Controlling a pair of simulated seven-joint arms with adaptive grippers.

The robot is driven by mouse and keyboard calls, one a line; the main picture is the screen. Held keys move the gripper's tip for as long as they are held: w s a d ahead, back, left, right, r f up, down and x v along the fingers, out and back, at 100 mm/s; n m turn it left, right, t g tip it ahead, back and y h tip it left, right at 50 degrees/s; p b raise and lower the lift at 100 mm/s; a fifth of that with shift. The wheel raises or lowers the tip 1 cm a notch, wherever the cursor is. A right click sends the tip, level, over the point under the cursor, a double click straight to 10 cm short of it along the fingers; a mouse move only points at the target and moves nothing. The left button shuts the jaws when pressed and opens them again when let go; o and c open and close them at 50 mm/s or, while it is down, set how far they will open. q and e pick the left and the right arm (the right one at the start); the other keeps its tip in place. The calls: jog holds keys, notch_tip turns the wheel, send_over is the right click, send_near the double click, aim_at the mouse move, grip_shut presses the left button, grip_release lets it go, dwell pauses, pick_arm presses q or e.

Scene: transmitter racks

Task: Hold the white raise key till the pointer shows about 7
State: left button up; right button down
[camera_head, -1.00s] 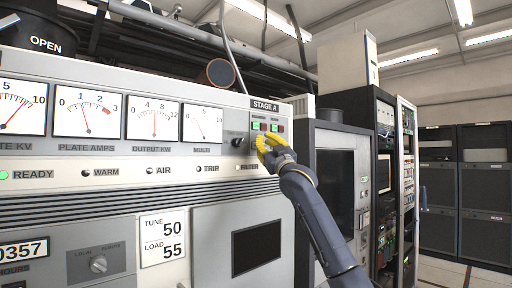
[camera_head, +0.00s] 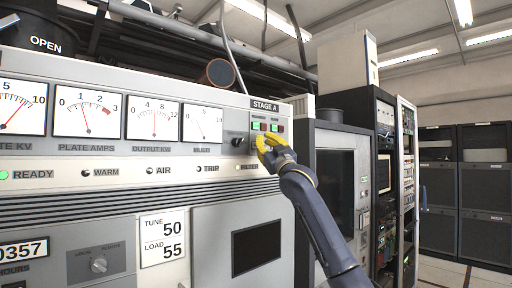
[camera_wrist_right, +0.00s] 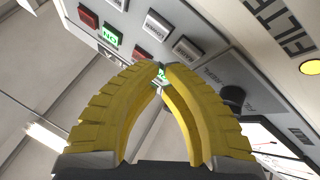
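My right gripper (camera_head: 262,144) has its yellow fingers at the STAGE A control block (camera_head: 266,116) on the grey rack. In the right wrist view its fingertips (camera_wrist_right: 162,70) meet, with nothing seen between them. They are in front of a green-lit spot; I cannot tell if they touch it. Small white labelled pieces (camera_wrist_right: 187,50) show beside the tips; which one is the raise key is unreadable. The output kW meter (camera_head: 154,121) has its pointer near mid-scale, around 6. The plate kV (camera_head: 20,107), plate amps (camera_head: 86,115) and multi (camera_head: 202,124) meters stand beside it.
A black knob (camera_head: 238,142) sits left of the fingers. A lamp row with a lit READY lamp (camera_head: 4,174) runs below the meters. A dark cabinet (camera_head: 336,180) stands right of the rack.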

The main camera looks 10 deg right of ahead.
jog(key=shift+w+a, duration=0.4)
jog(key=shift+w, duration=0.35)
dwell(2.2)
jog(key=shift+s+d, duration=0.1)
jog(key=shift+s, duration=0.05)
jog(key=shift+s+d, duration=0.3)
jog(key=shift+s, duration=0.3)
jog(key=shift+s+d, duration=0.4)
jog(key=shift+s, duration=0.35)
jog(key=shift+s+d, duration=0.4)
jog(key=shift+s, duration=0.3)
jog(key=shift+s+d, duration=0.4)
jog(key=shift+s, duration=0.35)
